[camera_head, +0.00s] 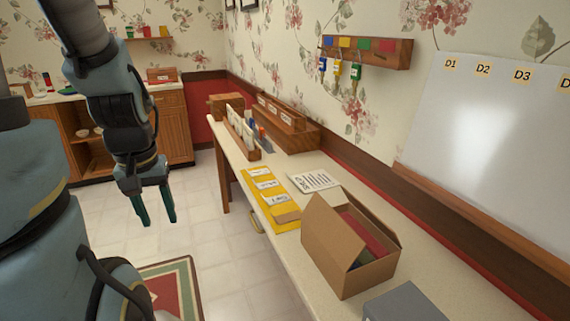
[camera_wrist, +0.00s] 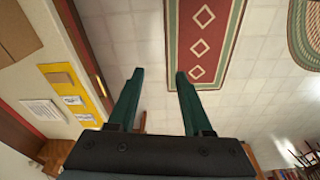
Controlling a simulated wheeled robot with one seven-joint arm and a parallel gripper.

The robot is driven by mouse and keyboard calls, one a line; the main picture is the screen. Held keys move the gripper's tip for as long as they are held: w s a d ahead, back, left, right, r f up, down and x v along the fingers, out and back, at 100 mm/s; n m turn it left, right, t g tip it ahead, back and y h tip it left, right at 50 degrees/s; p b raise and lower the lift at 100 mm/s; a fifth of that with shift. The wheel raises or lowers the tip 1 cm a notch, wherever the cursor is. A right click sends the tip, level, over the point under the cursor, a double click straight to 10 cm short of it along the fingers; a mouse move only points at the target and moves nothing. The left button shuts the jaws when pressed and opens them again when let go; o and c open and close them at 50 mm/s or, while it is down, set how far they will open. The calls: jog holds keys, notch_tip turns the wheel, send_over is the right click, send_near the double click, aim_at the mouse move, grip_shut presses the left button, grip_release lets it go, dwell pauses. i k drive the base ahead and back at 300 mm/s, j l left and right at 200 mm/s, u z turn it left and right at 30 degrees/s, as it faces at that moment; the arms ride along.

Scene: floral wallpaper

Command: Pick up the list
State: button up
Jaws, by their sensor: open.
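The list looks to be the white printed sheet (camera_head: 313,180) lying flat on the long counter, just right of a yellow mat. It also shows in the wrist view as a pale sheet (camera_wrist: 43,110) at the left. My gripper (camera_head: 155,208) hangs over the floor to the left of the counter, well apart from the sheet. Its two green fingers (camera_wrist: 157,75) are spread, with nothing between them.
The yellow mat (camera_head: 252,178) holds labelled cards. An open cardboard box (camera_head: 330,250) and a grey box (camera_head: 405,305) stand nearer on the counter. Wooden racks (camera_head: 285,128) stand farther back. Keys hang from a wall rack (camera_head: 375,52). A rug (camera_head: 185,275) lies on the floor.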

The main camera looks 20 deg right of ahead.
aim_at(308, 183)
jog(key=i+z, duration=0.2)
jog(key=i, duration=0.2)
jog(key=i+j+z, duration=0.2)
jog(key=i, duration=0.2)
jog(key=i+j+z, duration=0.2)
jog(key=i, duration=0.25)
jog(key=i+j+z, duration=0.2)
jog(key=i, duration=0.15)
jog(key=i+j+z, duration=0.65)
